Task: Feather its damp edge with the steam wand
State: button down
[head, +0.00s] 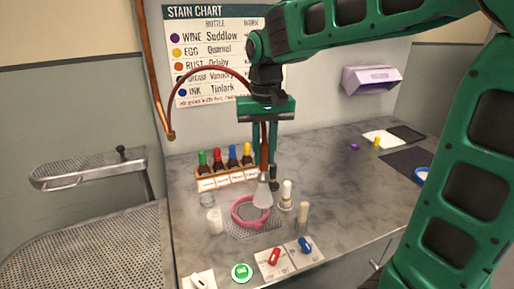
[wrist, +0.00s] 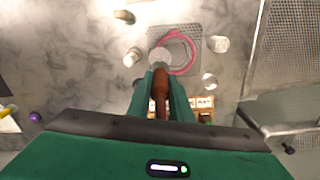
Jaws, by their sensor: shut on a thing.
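My gripper (head: 265,165) is shut on the brown handle of the steam wand (head: 263,192), which points down with its pale flared head lowest. A reddish hose arcs from the wand to a copper pipe at the left. A pink hoop (head: 236,217) lies on a perforated plate (head: 253,234) in the counter. In the head view the wand head overlaps the hoop's back right part. In the wrist view the wand head (wrist: 160,57) overlaps the edge of the hoop (wrist: 192,64). I cannot tell the gap between them, nor make out a damp edge.
A rack (head: 228,180) with several colour-capped bottles stands behind the hoop. A glass jar (head: 207,200), white cup (head: 215,222), white-topped bottle (head: 287,195) and tan cylinder (head: 302,215) surround it. Red (head: 274,257) and blue (head: 305,245) pieces lie in front. The counter's right middle is clear.

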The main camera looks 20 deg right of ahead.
aim_at(263, 171)
jog(key=shift+f, duration=2.95)
jog(key=shift+s, duration=0.1)
jog(key=shift+w+a, duration=0.25)
jog(key=shift+w, duration=0.3)
jog(key=shift+w+a, duration=0.2)
jog(key=shift+w, duration=0.35)
jog(key=shift+a, duration=0.1)
jog(key=shift+w+a, duration=0.85)
jog(key=shift+a, duration=0.05)
jog(key=shift+a, duration=0.15)
